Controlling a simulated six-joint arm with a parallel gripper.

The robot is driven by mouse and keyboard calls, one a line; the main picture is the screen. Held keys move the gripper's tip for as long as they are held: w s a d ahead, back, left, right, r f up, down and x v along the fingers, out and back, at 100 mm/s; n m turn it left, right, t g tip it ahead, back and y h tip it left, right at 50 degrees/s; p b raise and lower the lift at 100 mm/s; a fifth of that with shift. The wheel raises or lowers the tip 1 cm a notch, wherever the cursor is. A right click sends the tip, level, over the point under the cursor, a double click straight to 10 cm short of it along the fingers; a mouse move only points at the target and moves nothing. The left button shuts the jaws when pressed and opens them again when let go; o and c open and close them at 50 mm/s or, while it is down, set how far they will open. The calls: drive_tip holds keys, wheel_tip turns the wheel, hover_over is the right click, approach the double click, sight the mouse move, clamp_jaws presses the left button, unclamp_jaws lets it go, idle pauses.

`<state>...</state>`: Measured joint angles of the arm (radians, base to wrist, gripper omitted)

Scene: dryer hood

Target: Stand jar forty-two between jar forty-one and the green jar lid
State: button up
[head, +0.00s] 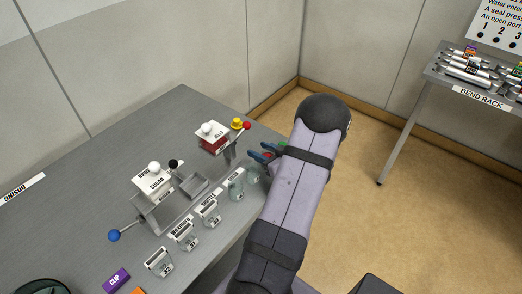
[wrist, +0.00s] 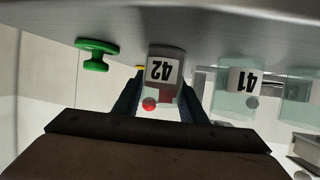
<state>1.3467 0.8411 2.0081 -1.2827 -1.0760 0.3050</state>
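Jar forty-two (wrist: 165,72) is a small clear jar with a white label. It sits between the two blue fingers of my gripper (wrist: 163,85) in the wrist view, which looks upside down. The fingers appear to press on its sides. I cannot tell whether its base touches the bench. Jar forty-one (wrist: 238,92) stands to its right there, with a gap. The green jar lid (wrist: 97,54) is on the other side, also apart. In the head view my gripper (head: 265,153) is near the bench's right edge, beside the clear jars, and my arm partly hides this area.
A row of labelled jars (head: 184,234) runs along the front of the grey bench (head: 90,225). A bend rack (head: 478,98) stands apart at right.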

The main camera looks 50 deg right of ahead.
drive_tip(key=shift+o, duration=1.2)
drive_tip(key=shift+r, duration=0.15)
drive_tip(key=b+v, duration=0.1)
drive_tip(key=v, duration=1.1)
drive_tip(key=shift+r, duration=0.1)
